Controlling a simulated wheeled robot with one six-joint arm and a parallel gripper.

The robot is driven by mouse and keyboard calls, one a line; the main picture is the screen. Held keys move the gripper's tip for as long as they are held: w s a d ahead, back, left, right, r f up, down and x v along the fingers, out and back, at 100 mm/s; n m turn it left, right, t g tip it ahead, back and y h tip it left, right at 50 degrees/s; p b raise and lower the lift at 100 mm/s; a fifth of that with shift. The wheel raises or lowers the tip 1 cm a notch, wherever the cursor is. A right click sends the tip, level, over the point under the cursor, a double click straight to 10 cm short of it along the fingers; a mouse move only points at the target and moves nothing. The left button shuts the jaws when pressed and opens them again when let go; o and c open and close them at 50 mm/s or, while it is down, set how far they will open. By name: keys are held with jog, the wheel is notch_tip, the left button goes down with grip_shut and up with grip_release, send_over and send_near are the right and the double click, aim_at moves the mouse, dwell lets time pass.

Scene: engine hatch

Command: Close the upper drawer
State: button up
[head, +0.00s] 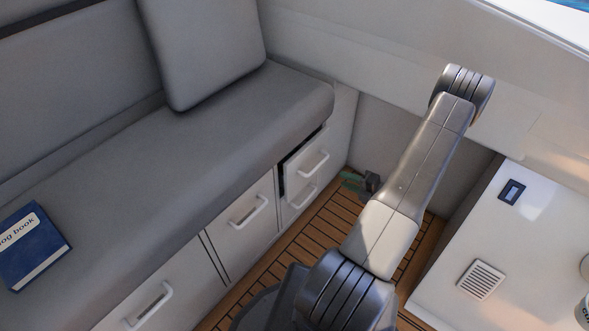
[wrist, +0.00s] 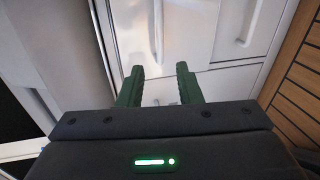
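The upper drawer (head: 308,163) sits under the right end of the grey bench and stands partly open, with a dark gap along its top and left side. It has a white bar handle (head: 316,164). My gripper (head: 353,181) is right of the drawer, low over the floor and partly hidden behind my arm. In the wrist view, the green fingers of my gripper (wrist: 160,82) are apart with nothing between them. They point at a white drawer front with a handle (wrist: 157,28), seemingly the upper drawer. I cannot tell whether they touch it.
A lower drawer with its own handle (head: 303,196) is directly below. More closed fronts with handles (head: 248,211) line the bench to the left. A white counter (head: 470,240) stands at the right.

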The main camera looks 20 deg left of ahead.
aim_at(316, 167)
jog(key=shift+m, duration=0.4)
jog(key=b+x, duration=0.3)
jog(key=x, duration=1)
jog(key=shift+w+a, duration=0.2)
jog(key=shift+a, duration=0.1)
grip_shut()
